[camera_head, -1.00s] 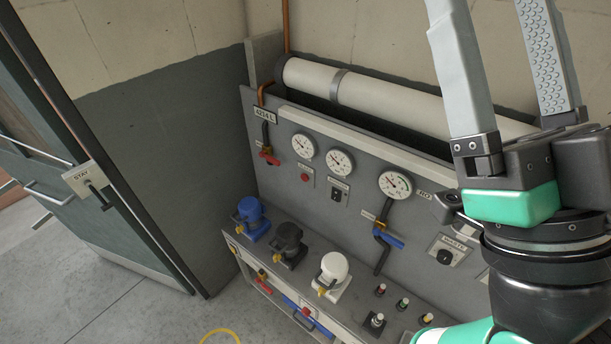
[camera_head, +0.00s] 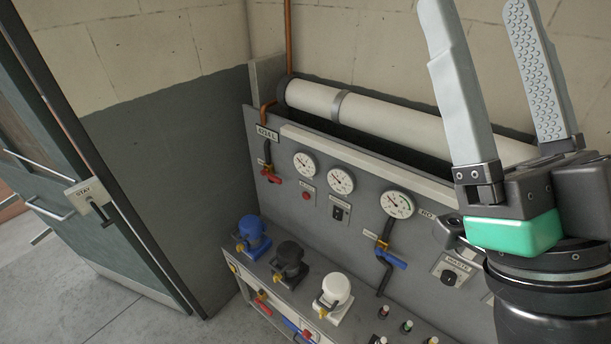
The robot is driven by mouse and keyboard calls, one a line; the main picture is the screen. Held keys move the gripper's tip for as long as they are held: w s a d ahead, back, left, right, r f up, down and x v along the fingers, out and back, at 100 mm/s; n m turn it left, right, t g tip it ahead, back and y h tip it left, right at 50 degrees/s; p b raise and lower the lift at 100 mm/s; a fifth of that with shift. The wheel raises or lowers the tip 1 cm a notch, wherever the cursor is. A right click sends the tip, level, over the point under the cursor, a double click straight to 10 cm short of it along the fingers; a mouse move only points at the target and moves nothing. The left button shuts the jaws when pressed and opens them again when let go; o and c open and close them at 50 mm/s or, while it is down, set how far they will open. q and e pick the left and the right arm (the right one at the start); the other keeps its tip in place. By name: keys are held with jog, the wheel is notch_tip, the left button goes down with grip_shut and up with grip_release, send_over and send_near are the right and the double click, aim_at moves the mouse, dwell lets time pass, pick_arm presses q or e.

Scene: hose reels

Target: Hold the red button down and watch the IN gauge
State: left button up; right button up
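A small round red button (camera_head: 306,196) sits on the grey panel (camera_head: 350,243), below the left gauge (camera_head: 305,165). The middle gauge (camera_head: 341,180) and a larger right gauge (camera_head: 397,204) are in the same row. Their white dials face me, but the lettering is too small to tell which is IN. My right gripper (camera_head: 480,10) is at the right of the view with its two grey fingers pointing up and spread apart. Nothing is between them. It is well to the right of the red button and not touching it. My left gripper is out of view.
Blue (camera_head: 252,233), black (camera_head: 289,260) and white (camera_head: 333,292) capped fittings stand on the ledge below the panel. A blue-handled valve (camera_head: 391,258) juts out under the right gauge. A pale roller (camera_head: 400,117) lies behind the panel. A door (camera_head: 85,220) stands at left.

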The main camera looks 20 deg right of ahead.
grip_shut()
dwell(1.5)
